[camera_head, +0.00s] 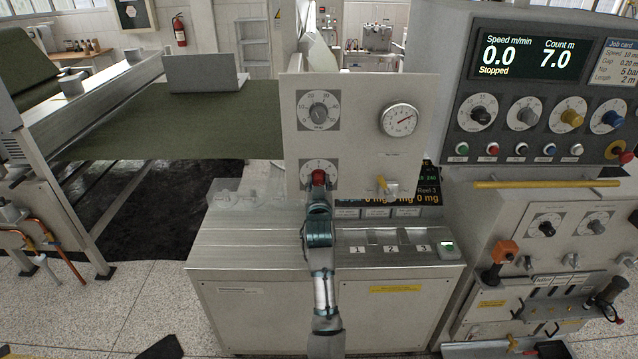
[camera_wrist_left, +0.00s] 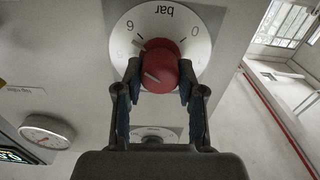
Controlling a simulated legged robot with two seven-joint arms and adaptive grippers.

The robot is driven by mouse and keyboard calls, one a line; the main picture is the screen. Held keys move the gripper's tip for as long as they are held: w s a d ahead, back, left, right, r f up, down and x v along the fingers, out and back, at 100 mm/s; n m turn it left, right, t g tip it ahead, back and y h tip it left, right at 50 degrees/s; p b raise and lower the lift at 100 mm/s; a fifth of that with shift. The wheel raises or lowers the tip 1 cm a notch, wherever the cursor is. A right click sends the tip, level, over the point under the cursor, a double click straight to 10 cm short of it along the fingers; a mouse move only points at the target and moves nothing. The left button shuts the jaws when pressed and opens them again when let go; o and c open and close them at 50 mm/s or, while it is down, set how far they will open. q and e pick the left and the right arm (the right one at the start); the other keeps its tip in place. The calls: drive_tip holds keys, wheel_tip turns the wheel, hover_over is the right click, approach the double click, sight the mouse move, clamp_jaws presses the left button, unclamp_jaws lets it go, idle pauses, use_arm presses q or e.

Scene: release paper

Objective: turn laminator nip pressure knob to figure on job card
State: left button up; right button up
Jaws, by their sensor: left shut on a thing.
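The red knob (camera_head: 318,177) sits on a white round dial at the bottom of the upright cream panel (camera_head: 350,128). In the left wrist view the red knob (camera_wrist_left: 160,68) stands before the dial (camera_wrist_left: 200,42), which is seen upside down with "bar", 0 and 6 readable. My left gripper (camera_wrist_left: 159,84) is shut on the red knob, one finger on each side. In the head view my left gripper (camera_head: 318,192) covers the dial's lower part. The job card (camera_head: 613,62) is at the top right, cut by the frame edge; its nip line appears to read 5 bar.
A grey dial knob (camera_head: 319,111) and a round gauge (camera_head: 402,120) are on the same panel. Green web (camera_head: 200,120) runs left.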

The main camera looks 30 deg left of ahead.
use_arm(q)
drive_tip(key=shift+f+n+p, duration=0.15)
drive_tip(key=shift+n+p, duration=0.6)
drive_tip(key=shift+n, duration=0.65)
drive_tip(key=shift+f+n+p, duration=0.1)
drive_tip(key=shift+n+p, duration=0.6)
drive_tip(key=shift+n, duration=0.8)
drive_tip(key=shift+f, duration=0.1)
